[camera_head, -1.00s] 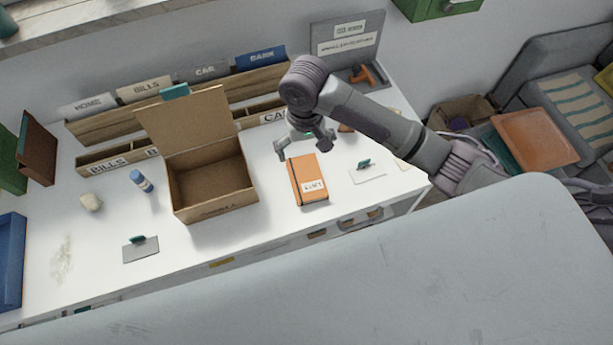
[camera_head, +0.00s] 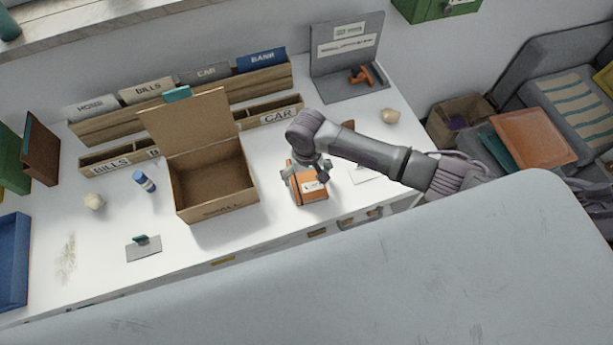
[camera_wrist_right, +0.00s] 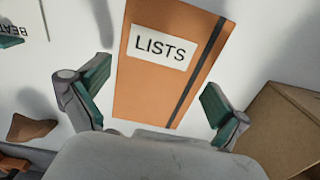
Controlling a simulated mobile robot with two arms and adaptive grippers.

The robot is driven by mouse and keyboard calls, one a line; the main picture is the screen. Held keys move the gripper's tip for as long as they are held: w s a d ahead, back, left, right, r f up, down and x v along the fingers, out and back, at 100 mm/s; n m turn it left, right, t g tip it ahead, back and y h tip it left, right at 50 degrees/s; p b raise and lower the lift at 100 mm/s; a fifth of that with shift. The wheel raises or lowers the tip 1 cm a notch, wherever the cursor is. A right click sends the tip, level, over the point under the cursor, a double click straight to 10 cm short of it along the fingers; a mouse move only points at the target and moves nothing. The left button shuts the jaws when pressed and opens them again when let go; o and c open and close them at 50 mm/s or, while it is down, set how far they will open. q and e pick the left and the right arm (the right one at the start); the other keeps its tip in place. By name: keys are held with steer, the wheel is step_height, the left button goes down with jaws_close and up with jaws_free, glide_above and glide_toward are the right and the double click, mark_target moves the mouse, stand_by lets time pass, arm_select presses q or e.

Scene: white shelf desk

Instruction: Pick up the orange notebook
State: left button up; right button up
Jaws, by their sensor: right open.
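The orange notebook (camera_head: 311,191) lies flat on the white desk, to the right of the open cardboard box. In the right wrist view the notebook (camera_wrist_right: 160,85) shows a white "LISTS" label and a dark elastic band. My right gripper (camera_head: 306,186) is over the notebook and hides part of it. In the right wrist view its two green-padded fingers (camera_wrist_right: 153,100) are spread apart, one to each side of the notebook, with gaps between pads and cover. I cannot tell how high the fingertips are above the desk. My left gripper is not in view.
The open cardboard box (camera_head: 212,212) stands close to the left of the notebook. Wooden file racks (camera_head: 262,82) line the back. A grey board (camera_head: 330,88) stands at the back right.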

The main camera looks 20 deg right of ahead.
steer(key=shift+c, duration=0.2)
steer(key=c, duration=1)
steer(key=shift+o, duration=0.2)
steer(key=shift+r, duration=0.1)
